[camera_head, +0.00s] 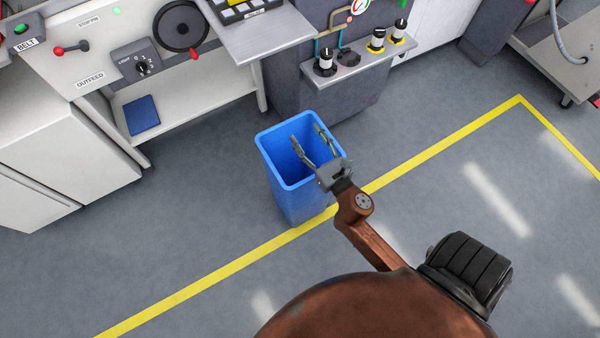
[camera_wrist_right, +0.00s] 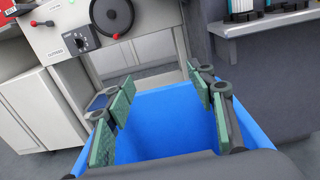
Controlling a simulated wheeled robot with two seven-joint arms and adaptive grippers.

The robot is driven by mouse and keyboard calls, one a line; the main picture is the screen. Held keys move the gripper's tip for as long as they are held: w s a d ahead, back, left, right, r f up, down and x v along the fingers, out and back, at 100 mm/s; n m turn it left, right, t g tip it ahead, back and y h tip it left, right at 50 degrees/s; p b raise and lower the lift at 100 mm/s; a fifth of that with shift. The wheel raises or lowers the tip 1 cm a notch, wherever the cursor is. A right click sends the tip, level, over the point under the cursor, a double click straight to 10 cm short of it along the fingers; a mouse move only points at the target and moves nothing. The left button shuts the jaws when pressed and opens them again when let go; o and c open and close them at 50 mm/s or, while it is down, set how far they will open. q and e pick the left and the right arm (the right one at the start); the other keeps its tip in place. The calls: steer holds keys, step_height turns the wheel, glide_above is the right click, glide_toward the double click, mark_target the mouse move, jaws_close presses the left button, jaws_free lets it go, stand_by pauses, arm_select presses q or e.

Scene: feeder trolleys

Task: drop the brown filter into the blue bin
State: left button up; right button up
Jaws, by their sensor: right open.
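The blue bin (camera_head: 299,196) stands upright on the floor in the head view. Its open top also shows in the right wrist view (camera_wrist_right: 160,130). My right gripper (camera_head: 307,136) is over the bin's mouth, its fingers spread apart with nothing between them. In the right wrist view the green-padded fingers of my right gripper (camera_wrist_right: 162,92) stand apart above the bin opening. I see no brown filter in either view; part of the bin's inside is hidden by the gripper and the bin walls. My left gripper is not in view.
A white machine with a handwheel (camera_head: 180,27) and a shelf holding a blue book-like item (camera_head: 141,115) stands behind left. A grey cabinet with a ledge of knobs (camera_head: 362,62) is just behind the bin.

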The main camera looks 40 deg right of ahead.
steer(key=v, duration=0.6)
stand_by(0.4)
